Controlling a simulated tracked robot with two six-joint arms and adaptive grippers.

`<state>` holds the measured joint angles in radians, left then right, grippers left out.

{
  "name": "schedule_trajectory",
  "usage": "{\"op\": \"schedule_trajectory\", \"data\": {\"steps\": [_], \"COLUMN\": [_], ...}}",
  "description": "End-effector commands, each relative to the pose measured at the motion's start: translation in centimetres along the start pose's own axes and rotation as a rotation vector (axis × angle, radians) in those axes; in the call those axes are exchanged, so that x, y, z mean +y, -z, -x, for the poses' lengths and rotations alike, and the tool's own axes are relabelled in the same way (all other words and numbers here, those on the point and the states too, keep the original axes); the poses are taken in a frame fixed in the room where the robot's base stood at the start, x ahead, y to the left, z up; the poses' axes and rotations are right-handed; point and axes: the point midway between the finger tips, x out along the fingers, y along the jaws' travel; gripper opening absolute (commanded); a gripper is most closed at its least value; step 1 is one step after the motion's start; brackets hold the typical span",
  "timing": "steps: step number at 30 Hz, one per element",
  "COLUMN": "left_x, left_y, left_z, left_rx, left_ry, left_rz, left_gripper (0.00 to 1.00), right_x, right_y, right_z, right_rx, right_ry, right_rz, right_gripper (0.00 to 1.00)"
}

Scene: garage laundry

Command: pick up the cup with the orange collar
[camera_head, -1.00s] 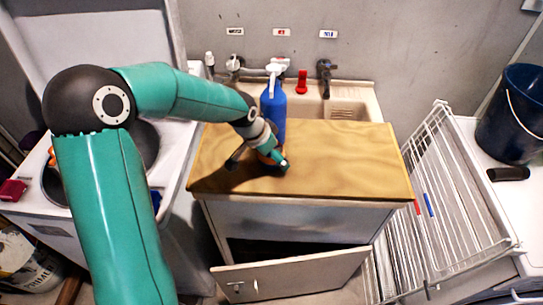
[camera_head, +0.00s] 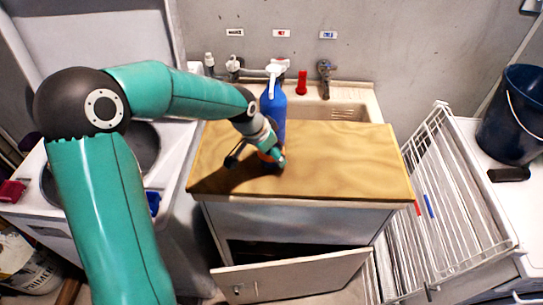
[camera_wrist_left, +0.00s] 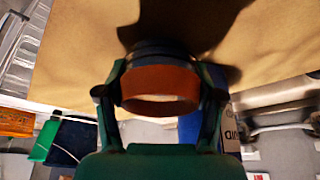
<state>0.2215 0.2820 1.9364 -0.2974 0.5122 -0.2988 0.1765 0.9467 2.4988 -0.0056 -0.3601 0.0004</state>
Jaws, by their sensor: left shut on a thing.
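The cup with the orange collar (camera_wrist_left: 160,84) is between my left gripper's two fingers in the left wrist view. Its collar is a wide orange band and the part beyond it is dark. In the head view the cup (camera_head: 265,157) is mostly hidden by my left gripper (camera_head: 273,158), low over the wooden top. My left gripper is shut on the cup, one finger on each side. I cannot tell whether the cup touches the wooden top. My right gripper is not in view.
A blue spray bottle (camera_head: 272,107) stands close behind the gripper on the wooden worktop (camera_head: 345,160). Behind are a sink (camera_head: 348,110) and a red item (camera_head: 302,82). A white drying rack (camera_head: 455,200) stands right. The worktop's right half is clear.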

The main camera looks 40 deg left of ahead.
Motion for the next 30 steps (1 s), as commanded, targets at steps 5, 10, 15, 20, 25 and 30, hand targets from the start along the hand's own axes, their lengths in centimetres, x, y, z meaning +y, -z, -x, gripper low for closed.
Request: {"op": "schedule_trajectory", "data": {"steps": [5, 10, 15, 20, 25, 30], "left_x": [-0.1, -0.1, -0.1, -0.2, -0.1, -0.4], "left_y": [0.9, -2.4, -7.0, -11.0, -13.9, -15.6], "left_z": [2.0, 3.1, 5.0, 6.7, 8.0, 8.8], "left_rx": [0.006, 0.003, 0.005, 0.004, 0.003, 0.000], "left_ry": [0.003, 0.003, 0.006, 0.006, 0.004, 0.004], "left_rz": [-0.001, 0.003, 0.005, 0.005, 0.005, 0.005], "left_gripper": [0.43, 0.43, 0.43, 0.43, 0.43, 0.43], "right_x": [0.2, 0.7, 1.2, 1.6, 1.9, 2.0], "right_y": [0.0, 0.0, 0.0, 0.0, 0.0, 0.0], "right_z": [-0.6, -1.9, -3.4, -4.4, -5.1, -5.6], "right_rx": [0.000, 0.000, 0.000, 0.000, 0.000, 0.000], "right_ry": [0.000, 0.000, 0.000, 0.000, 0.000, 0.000], "right_rz": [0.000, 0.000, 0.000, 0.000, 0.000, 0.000], "right_gripper": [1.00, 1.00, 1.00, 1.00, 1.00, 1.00]}}
